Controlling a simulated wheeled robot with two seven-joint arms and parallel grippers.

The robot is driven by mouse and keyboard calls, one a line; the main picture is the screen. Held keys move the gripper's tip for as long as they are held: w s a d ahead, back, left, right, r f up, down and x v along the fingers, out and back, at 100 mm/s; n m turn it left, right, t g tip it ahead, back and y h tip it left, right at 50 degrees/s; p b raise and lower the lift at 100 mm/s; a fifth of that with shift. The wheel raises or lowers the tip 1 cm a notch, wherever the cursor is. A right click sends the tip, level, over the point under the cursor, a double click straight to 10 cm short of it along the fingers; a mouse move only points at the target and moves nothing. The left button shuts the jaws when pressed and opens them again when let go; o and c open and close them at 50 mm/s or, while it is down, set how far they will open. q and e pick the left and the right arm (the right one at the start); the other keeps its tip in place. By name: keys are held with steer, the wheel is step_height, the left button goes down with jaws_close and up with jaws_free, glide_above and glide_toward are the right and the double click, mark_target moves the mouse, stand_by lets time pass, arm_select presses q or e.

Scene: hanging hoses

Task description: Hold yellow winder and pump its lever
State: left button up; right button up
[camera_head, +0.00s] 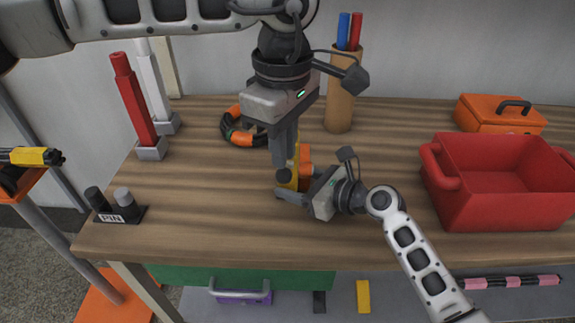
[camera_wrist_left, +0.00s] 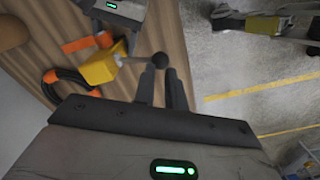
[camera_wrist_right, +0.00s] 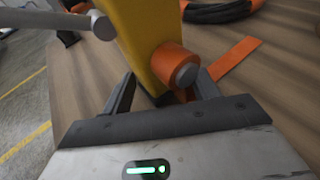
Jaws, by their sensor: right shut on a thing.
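The yellow winder (camera_head: 295,172) stands on the wooden bench with an orange strap (camera_wrist_right: 236,58) beside it. My right gripper (camera_head: 293,186) is shut on the lower body of the winder; the right wrist view shows the winder (camera_wrist_right: 143,40) between the fingers. The winder's grey lever (camera_wrist_right: 50,19) sticks out from its side. The lever's dark ball knob (camera_wrist_left: 160,60) is at the fingertips of my left gripper (camera_wrist_left: 161,75). The left fingers are apart, one on each side of the knob; contact cannot be told. The left gripper hides part of the winder in the head view.
A coiled orange and black hose (camera_head: 243,138) lies behind the winder. A red crate (camera_head: 498,205) and an orange box (camera_head: 497,118) stand at right. A red post (camera_head: 133,100), a PIN holder (camera_head: 118,217) and a cardboard tube (camera_head: 341,95) stand around. The front middle is clear.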

mark_target(284, 177)
arm_select(q)
steer(key=shift+f, duration=0.1)
steer(key=shift+f, duration=0.95)
steer(key=shift+s+f, duration=0.25)
steer(key=shift+f, duration=0.3)
steer(key=shift+s+f, duration=0.25)
steer(key=shift+f, duration=0.4)
